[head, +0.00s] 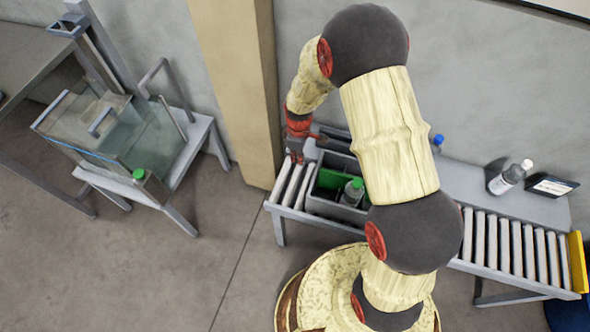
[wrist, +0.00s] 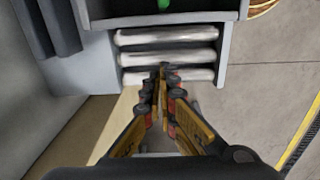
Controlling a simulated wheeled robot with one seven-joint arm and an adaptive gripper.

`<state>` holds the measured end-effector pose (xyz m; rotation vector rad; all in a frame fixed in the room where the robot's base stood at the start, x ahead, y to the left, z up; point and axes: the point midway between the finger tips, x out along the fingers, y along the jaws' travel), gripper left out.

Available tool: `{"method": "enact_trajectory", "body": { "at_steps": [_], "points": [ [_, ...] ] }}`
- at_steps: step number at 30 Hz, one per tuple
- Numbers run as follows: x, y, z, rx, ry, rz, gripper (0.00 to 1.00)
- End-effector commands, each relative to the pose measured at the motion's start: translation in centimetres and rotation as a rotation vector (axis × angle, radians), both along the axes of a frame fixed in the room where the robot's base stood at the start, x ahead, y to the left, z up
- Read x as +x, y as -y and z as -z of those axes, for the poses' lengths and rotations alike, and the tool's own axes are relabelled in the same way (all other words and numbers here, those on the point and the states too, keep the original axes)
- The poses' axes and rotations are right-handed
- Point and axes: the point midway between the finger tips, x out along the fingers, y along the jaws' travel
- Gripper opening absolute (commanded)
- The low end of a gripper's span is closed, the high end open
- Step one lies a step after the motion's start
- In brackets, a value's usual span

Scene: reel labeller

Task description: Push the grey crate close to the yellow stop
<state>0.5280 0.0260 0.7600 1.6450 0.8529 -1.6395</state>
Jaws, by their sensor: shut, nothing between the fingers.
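The grey crate (head: 335,211) stands on the left part of a roller conveyor, with green dividers and a green-capped bottle (head: 352,191) inside. My arm hides part of its right side. The yellow stop (head: 577,262) is at the conveyor's right end, well apart from the crate. My gripper (head: 297,158) is over the left end of the rollers, on the crate's left side. In the wrist view my gripper (wrist: 163,72) is shut and empty, pointing towards the rollers, with the crate's wall (wrist: 195,18) beyond at the top. I cannot tell whether it touches the crate.
Bare rollers (head: 505,243) lie between my arm and the stop. A stand with a glass tank (head: 150,135) is at the left. A beige pillar (head: 238,80) rises behind the conveyor's left end.

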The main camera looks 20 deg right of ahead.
Motion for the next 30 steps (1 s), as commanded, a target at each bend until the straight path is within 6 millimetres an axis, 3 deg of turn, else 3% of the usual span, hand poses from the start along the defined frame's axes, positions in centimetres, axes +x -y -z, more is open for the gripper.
{"method": "enact_trajectory", "body": {
  "at_steps": [8,21,30],
  "points": [
    [-0.1,0.0,2.8,-0.001,-0.008,-0.014,0.00],
    [-0.1,0.0,11.3,-0.001,-0.008,-0.013,0.00],
    [-2.0,2.9,10.9,0.000,-0.005,-0.011,0.00]
  ]
}}
